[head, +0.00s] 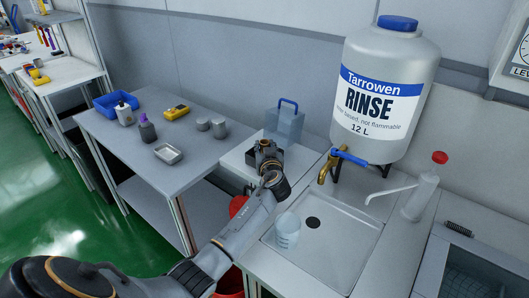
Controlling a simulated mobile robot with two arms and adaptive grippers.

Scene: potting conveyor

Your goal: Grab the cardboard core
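I cannot make out a cardboard core anywhere in the head view. My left arm reaches in from the bottom left across the front of the sink. My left gripper (264,150) is at its far end, above the white counter left of the sink and in front of a translucent blue-grey container with a blue handle (285,124). The gripper is small and seen from behind, so its fingers and anything between them are hidden. My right gripper is out of view.
A sink (340,240) holds a clear beaker (287,230). The left table (200,165) bears a blue bin (115,102), bottles, a metal tray (168,153) and grey cylinders (219,130).

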